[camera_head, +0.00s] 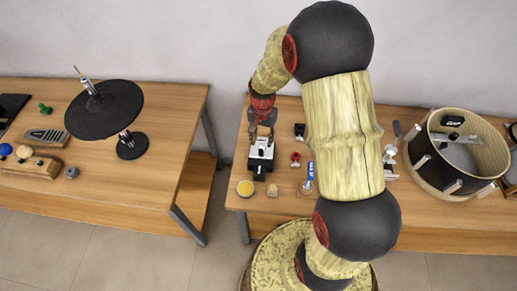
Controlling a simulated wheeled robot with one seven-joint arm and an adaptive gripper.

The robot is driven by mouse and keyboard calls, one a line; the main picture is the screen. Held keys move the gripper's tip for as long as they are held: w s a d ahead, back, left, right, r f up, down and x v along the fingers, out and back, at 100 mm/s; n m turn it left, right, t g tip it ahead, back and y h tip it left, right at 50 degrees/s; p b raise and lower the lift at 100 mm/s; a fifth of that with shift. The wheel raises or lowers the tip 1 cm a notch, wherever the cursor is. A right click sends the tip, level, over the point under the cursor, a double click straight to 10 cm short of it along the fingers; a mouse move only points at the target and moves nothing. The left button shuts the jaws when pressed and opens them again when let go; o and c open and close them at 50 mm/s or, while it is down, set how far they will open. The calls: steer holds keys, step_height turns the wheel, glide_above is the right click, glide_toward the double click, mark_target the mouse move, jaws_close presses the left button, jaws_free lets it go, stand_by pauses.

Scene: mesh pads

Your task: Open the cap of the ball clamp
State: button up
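My gripper (262,131) points down over the left part of the right-hand table (230,185). A small white and black device (261,155) stands directly below it, with a black part reaching toward the table's front edge. The fingers are at or just above this device; I cannot tell whether they touch it. The finger gap is too small to read clearly. I cannot tell for sure which item is the ball clamp, and no cap can be made out. A small red part (296,159) and a small black part (299,130) lie to the right of the gripper.
My arm hides the table's middle. A large open drum (429,181) stands at right. A separate left table (150,190) holds a black cymbal (105,108).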

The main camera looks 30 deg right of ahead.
mark_target(261, 150)
steer(key=shift+w+a+f+b, duration=0.1)
steer(key=shift+f+b, duration=0.25)
steer(key=shift+f, duration=3.55)
steer(key=c, duration=0.3)
jaws_close()
